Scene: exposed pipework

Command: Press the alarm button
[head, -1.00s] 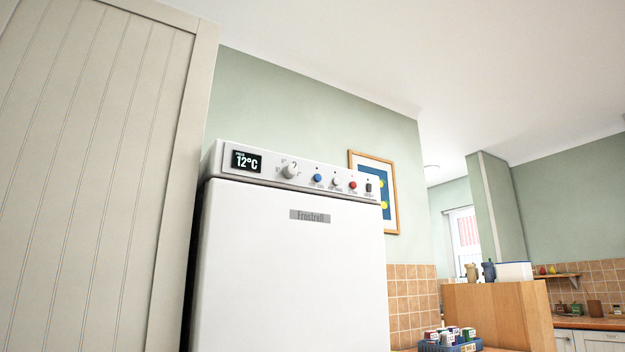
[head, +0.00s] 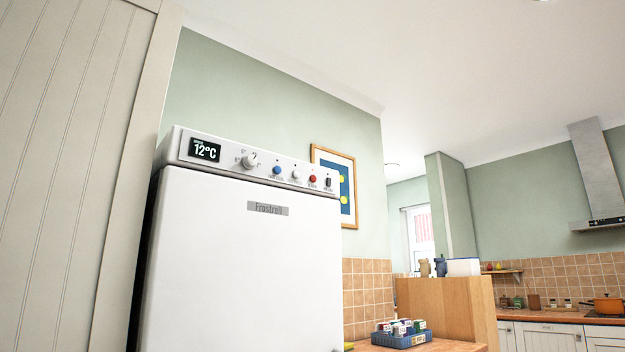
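A white fridge-freezer (head: 240,270) labelled Frostrell stands in the middle left of the head view. The small labels under the buttons are too small to read, so I cannot tell which one is the alarm button. Neither of my grippers shows in the view.
A tall panelled cabinet (head: 70,150) stands left of the fridge. To its right are a wooden counter with a blue crate of small containers (head: 402,340), a wooden unit (head: 450,308), a framed picture (head: 336,185) and, farther back, a hob with an orange pan (head: 607,305).

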